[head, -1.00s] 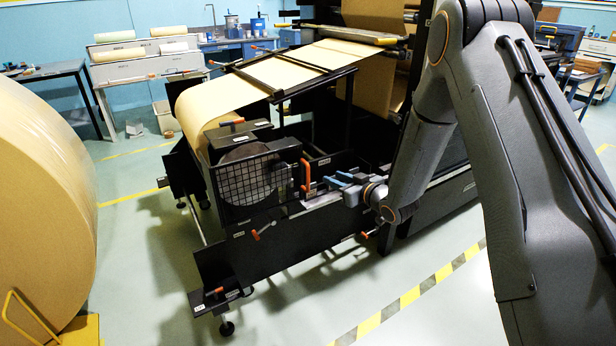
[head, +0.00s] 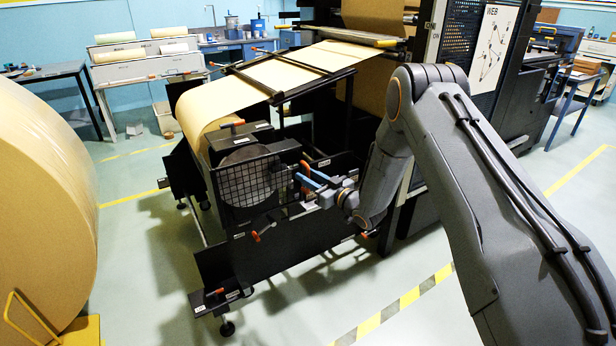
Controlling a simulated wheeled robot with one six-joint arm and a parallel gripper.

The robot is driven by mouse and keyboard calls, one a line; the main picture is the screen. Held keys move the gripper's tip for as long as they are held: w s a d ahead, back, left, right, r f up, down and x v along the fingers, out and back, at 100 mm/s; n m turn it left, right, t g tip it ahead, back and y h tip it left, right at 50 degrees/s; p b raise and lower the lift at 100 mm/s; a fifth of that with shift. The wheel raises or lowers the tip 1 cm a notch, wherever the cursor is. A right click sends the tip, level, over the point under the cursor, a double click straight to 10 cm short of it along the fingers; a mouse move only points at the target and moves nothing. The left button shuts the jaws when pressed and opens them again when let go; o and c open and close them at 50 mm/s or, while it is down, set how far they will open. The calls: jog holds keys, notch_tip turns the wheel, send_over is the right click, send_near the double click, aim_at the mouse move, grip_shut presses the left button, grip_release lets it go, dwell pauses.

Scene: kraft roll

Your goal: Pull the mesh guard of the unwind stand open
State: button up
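The mesh guard (head: 247,184) is a black panel with a light grid over a round opening on the front of the unwind stand. It looks closed against the stand. An upright orange handle (head: 305,189) is at its right edge, its middle partly covered by my gripper. My gripper (head: 300,171) has two blue fingers, visibly apart, pointing left at the handle. The fingertips overlap the handle in the picture; whether they touch it or stand on both sides of it cannot be told.
A brown paper web (head: 265,80) runs over the stand. A small orange-handled latch (head: 257,236) sits below the guard. A large kraft roll (head: 45,190) stands at far left.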

grip_shut()
dwell(0.3)
